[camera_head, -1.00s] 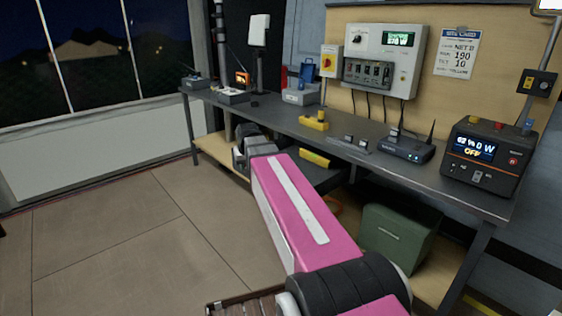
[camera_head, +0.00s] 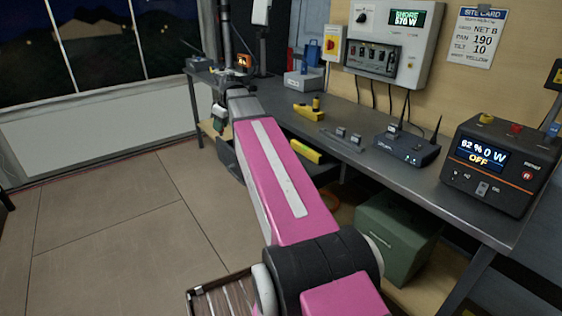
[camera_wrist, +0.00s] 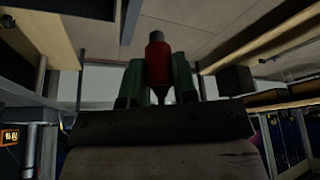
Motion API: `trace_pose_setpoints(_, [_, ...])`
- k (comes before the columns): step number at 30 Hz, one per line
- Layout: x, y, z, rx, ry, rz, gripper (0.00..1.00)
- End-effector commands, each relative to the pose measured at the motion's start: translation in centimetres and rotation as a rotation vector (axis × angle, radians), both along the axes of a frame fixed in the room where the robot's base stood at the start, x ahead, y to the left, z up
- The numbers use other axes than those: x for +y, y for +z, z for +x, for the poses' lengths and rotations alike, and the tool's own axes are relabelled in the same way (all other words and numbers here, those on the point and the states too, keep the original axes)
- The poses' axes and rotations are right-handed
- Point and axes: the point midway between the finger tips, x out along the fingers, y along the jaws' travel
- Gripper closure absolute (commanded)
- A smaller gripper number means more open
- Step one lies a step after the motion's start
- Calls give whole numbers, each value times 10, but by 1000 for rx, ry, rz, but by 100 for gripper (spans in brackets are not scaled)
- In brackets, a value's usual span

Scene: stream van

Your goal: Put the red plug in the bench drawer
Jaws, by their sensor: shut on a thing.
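The red plug (camera_wrist: 157,58) is upright in the wrist view, between the two green fingers of my gripper (camera_wrist: 157,80), which is shut on it. In the head view my gripper (camera_head: 220,122) hangs at the left of the bench's front edge, with the green fingers pointing down; the plug is too small to make out there. A dark drawer-like part (camera_head: 325,171) juts out below the bench top, partly hidden behind my pink arm. I cannot tell what is inside it.
The bench top (camera_head: 350,147) carries a yellow block (camera_head: 306,111), a router (camera_head: 407,148) and a power unit (camera_head: 495,165). A green box (camera_head: 395,235) stands on the lower shelf. A slatted wooden thing (camera_head: 205,300) is at the bottom edge. The floor at left is clear.

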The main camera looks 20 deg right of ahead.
Motion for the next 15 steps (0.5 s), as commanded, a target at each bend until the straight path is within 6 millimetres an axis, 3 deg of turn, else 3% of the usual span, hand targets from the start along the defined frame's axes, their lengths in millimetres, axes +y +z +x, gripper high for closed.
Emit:
trace_pose_setpoints(5, [-23,-12,5,-1,13,1,100])
trace_pose_setpoints(15, [-88,-52,20,0,11,1,100])
